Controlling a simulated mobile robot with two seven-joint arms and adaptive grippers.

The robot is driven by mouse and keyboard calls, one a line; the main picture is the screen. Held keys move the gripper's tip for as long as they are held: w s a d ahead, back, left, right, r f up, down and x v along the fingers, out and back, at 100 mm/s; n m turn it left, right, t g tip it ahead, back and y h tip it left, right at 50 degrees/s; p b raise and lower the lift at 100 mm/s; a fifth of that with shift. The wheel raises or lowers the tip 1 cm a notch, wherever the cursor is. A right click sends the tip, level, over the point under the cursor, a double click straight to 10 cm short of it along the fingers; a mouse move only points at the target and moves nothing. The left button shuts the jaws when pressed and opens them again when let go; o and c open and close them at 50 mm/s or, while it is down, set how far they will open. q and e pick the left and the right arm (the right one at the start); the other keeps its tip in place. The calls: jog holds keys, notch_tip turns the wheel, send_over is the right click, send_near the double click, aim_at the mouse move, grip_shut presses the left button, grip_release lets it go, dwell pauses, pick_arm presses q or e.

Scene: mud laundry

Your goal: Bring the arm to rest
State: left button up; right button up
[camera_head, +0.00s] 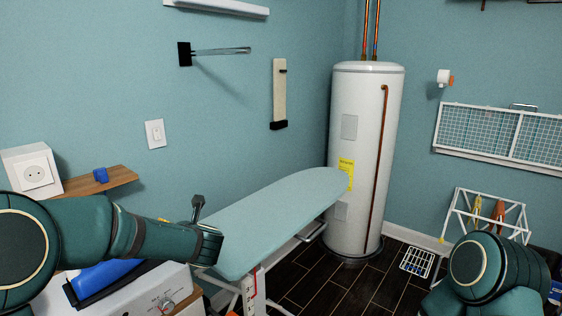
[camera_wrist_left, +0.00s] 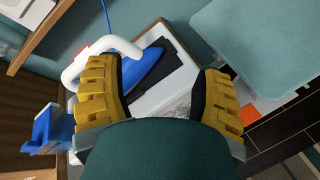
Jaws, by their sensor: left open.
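My left arm (camera_head: 150,238) reaches in from the left in the head view, in front of the ironing board; its fingers are mostly hidden there. In the left wrist view my left gripper (camera_wrist_left: 158,70) has its two yellow fingers spread wide, with nothing held between them. A blue iron (camera_wrist_left: 145,70) with a white handle lies beyond the fingers on a dark pad; the left finger overlaps its handle in the picture, and I cannot tell whether they touch. My right arm (camera_head: 490,268) shows at the lower right of the head view; its gripper is out of view.
The ironing board (camera_head: 285,210) stands at the middle, beside a white water heater (camera_head: 360,150). A white appliance (camera_head: 150,290) with a dial is below my left arm. A wooden shelf (camera_head: 110,180) is on the left wall. A white rack (camera_head: 485,212) stands at right. Dark floor (camera_head: 330,285) is open between.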

pick_arm(q)
jog(key=s+d+f+m+g+h, duration=0.1)
jog(key=s+d+f+m+h, duration=0.2)
jog(key=f+m, duration=0.45)
jog(key=s+d+f+m+g+h, duration=0.1)
jog(key=s+d+f+m+h, duration=0.2)
jog(key=f+m, duration=0.45)
jog(key=s+d+f+m+h, duration=0.2)
jog(key=s+d+f+m, duration=0.3)
jog(key=f, duration=0.5)
jog(key=s+d+f+m+g+h, duration=0.1)
jog(key=s+f+m+g, duration=0.1)
jog(key=s, duration=0.4)
jog(key=s+d+f+m+g+h, duration=0.2)
jog(key=s+f+m, duration=0.2)
jog(key=s+m, duration=0.3)
jog(key=s+d+f+m+g+h, duration=0.1)
jog(key=s+d+f+m+g, duration=0.1)
jog(key=s+m, duration=0.3)
jog(key=shift+s+d+f+g, duration=0.15)
jog(key=shift+s+f+g, duration=0.55)
jog(key=shift+s, duration=0.55)
jog(key=shift+f, duration=0.1)
